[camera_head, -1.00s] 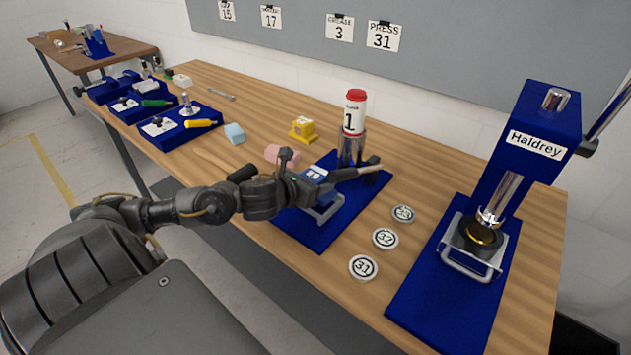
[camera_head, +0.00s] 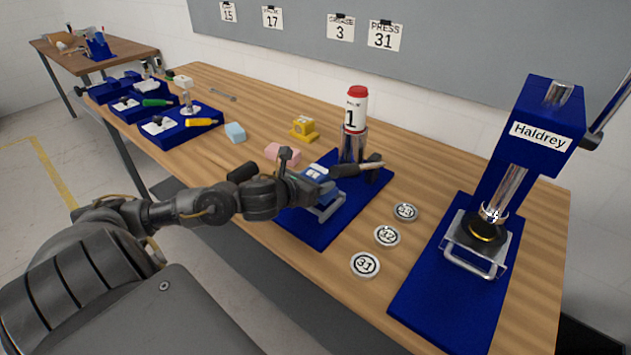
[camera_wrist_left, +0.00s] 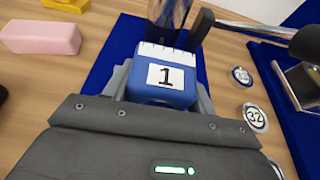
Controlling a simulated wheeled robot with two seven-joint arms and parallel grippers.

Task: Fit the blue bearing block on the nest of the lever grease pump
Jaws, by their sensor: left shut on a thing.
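The blue bearing block (camera_wrist_left: 165,78) has a white label with a 1 and a pale strip along its far edge. My left gripper (camera_head: 317,185) is shut on it, with a grey finger on either side in the left wrist view (camera_wrist_left: 160,98). In the head view the block (camera_head: 328,172) is partly hidden by the gripper. My right gripper is out of view.
The pump's dark lever (camera_head: 358,168) lies close right of the block. A pink block (camera_head: 282,152), yellow block (camera_head: 304,128) and pale blue block (camera_head: 235,132) stand behind and left.

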